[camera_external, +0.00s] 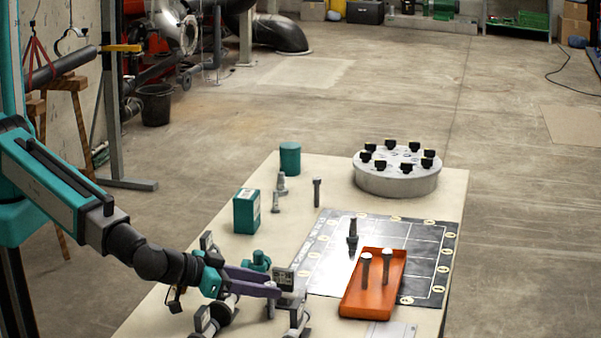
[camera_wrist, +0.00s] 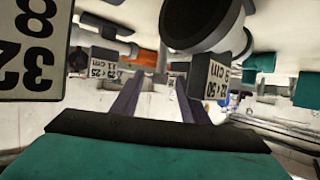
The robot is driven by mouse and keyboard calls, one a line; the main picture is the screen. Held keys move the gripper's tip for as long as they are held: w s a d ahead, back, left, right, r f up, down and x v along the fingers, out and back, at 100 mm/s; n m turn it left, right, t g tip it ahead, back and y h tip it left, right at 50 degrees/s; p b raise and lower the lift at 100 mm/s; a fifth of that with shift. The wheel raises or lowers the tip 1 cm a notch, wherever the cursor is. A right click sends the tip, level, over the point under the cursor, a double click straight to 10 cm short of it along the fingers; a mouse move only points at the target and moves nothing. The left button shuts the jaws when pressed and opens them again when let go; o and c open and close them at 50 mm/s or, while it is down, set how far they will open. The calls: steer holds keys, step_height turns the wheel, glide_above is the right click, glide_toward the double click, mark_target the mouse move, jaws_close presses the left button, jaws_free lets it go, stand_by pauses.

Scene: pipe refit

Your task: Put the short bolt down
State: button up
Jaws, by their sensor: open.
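My gripper (camera_external: 272,283) has two purple fingers and is low over the near left part of the table, left of the orange tray. Its fingers also show in the wrist view (camera_wrist: 158,88), spread apart with no bolt visible between them. Two grey bolts, one left (camera_external: 366,268) and one right (camera_external: 388,264), stand upright in the orange tray (camera_external: 352,308). A darker bolt (camera_external: 352,238) stands on the black marked mat (camera_external: 322,262). Another bolt (camera_external: 317,191) stands farther back on the table. I cannot tell which bolt is the short one.
Labelled grey parts (camera_external: 209,318) crowd around my gripper, with a teal fitting (camera_external: 258,261) just behind. A teal box (camera_external: 246,211), small grey fittings (camera_external: 282,184) and a teal cylinder (camera_external: 290,158) stand farther back. A round flange with black knobs (camera_external: 397,183) occupies the back right.

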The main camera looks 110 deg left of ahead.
stand_by(0.3)
jaws_close()
steer(key=shift+r, duration=0.15)
step_height(320, 180, up, 10)
steer(key=b, duration=0.3)
stand_by(0.8)
stand_by(0.5)
